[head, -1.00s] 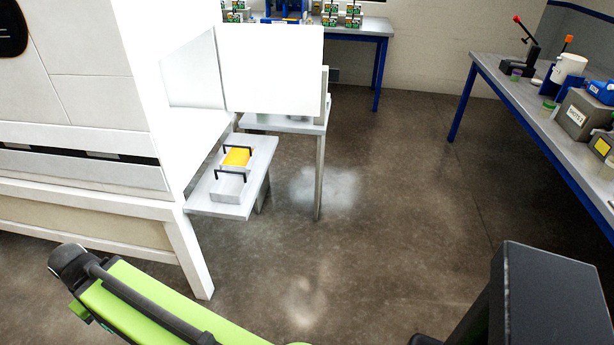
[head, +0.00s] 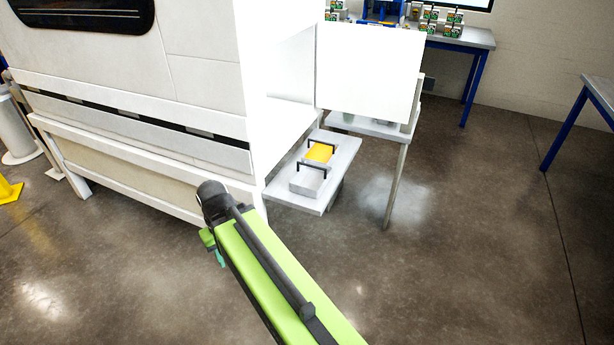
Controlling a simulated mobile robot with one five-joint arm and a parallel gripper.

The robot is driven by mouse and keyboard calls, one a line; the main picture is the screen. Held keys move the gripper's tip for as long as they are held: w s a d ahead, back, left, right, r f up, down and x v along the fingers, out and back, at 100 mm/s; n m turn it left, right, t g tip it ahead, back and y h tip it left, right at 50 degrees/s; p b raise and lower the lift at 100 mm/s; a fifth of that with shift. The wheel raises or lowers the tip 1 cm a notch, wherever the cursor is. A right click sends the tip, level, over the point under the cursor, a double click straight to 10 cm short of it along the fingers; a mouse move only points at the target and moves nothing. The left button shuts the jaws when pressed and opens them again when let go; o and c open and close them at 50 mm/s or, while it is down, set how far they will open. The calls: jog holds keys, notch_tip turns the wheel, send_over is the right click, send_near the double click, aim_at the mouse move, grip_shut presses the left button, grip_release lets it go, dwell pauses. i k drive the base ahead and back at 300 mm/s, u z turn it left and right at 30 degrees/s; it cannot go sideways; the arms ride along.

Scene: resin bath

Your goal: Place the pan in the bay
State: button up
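The pan (head: 304,183), a pale grey tray with two black handles, rests on a light grey shelf (head: 343,160) at the side of a large white machine (head: 205,85). The machine's side opening (head: 291,68), which looks like the bay, is behind and left of the shelf. A white door panel (head: 370,72) stands open beside it; the inside is mostly hidden. My green arm crosses the lower middle of the view, in front of the machine.
A small table (head: 372,127) with thin legs stands behind the shelf, partly covered by the door panel. A blue-framed workbench (head: 460,38) is at the back, another (head: 598,95) at the right edge. A yellow object (head: 8,190) is on the left floor. The floor at right is clear.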

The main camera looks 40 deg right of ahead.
aim_at(278, 121)
jog(key=i, duration=0.9)
